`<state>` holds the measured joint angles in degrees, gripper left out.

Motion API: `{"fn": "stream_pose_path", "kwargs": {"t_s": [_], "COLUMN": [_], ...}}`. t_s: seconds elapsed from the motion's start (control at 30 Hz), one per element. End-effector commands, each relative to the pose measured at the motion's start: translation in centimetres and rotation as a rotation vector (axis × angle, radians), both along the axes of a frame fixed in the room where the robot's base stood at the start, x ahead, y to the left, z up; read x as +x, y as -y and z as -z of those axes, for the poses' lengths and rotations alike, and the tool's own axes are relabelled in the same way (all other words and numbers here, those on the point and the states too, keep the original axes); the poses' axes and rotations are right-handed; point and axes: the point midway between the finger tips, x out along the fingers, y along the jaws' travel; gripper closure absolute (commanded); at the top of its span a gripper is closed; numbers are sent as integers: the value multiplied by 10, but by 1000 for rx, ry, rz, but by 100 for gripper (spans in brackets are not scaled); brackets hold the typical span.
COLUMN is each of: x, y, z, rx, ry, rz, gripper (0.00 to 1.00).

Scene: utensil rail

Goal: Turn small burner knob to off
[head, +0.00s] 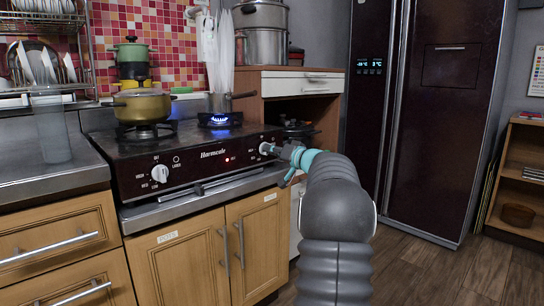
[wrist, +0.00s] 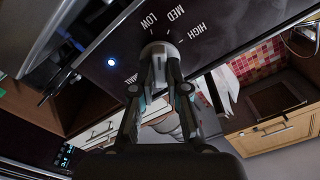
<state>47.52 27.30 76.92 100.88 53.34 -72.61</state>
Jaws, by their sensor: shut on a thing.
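The small burner knob (wrist: 157,47) is light-coloured and round on the stove's dark front panel, with LOW, MED and HIGH printed around it. In the wrist view my gripper (wrist: 158,78) is shut on this knob, its two fingers hiding part of it. Which mark the knob points to is hard to tell. In the head view the knob (head: 265,148) is at the right end of the panel, with my gripper (head: 281,151) reaching it from the right. A blue flame burns at the right burner (head: 220,119).
The large burner knob (head: 160,174) is at the panel's left. A yellow pot (head: 142,108) sits on the left burner, and a small pot (head: 219,101) stands over the flame. Wooden cabinet doors (head: 196,256) are below, and a dark fridge (head: 435,110) stands right. Floor shows at right.

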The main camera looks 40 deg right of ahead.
Motion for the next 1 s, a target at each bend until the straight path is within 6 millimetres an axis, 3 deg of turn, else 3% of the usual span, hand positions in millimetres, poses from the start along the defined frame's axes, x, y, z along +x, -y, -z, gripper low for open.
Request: {"fn": "stream_pose_path", "kwargs": {"t_s": [1.0], "x": [0], "y": [1], "z": [2], "rx": [961], "ry": [-77], "rz": [1], "gripper": [100]}}
